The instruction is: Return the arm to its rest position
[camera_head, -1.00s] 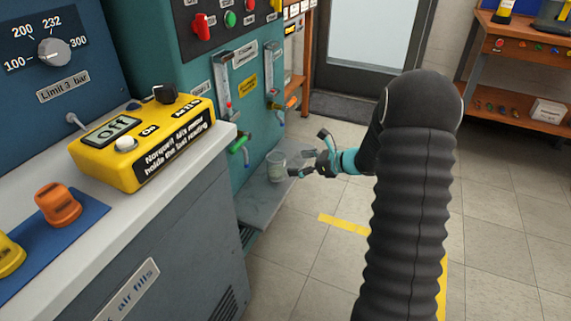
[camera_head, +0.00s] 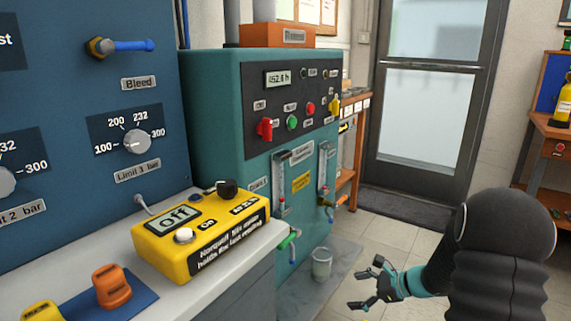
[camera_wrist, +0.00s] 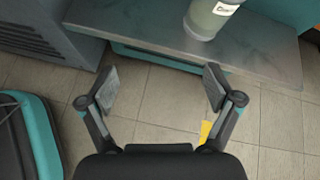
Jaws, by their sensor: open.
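My gripper (camera_head: 372,285) is open and empty in the head view, at the lower right, to the right of a clear beaker (camera_head: 321,263). The beaker stands upright on a low grey shelf (camera_head: 338,283) at the foot of the teal cabinet. In the wrist view the two fingers (camera_wrist: 160,88) are spread apart, with bare floor tiles between them. The beaker (camera_wrist: 208,16), with a white label, stands ahead on the shelf (camera_wrist: 150,32), apart from the fingers. My dark arm covers the lower right corner of the head view.
The teal cabinet (camera_head: 225,130) with switches and flow tubes stands behind the shelf. A white-topped bench (camera_head: 225,262) with a yellow meter (camera_head: 190,255) is on the left. A glass door (camera_head: 430,100) is at the back. Tiled floor lies open near the gripper.

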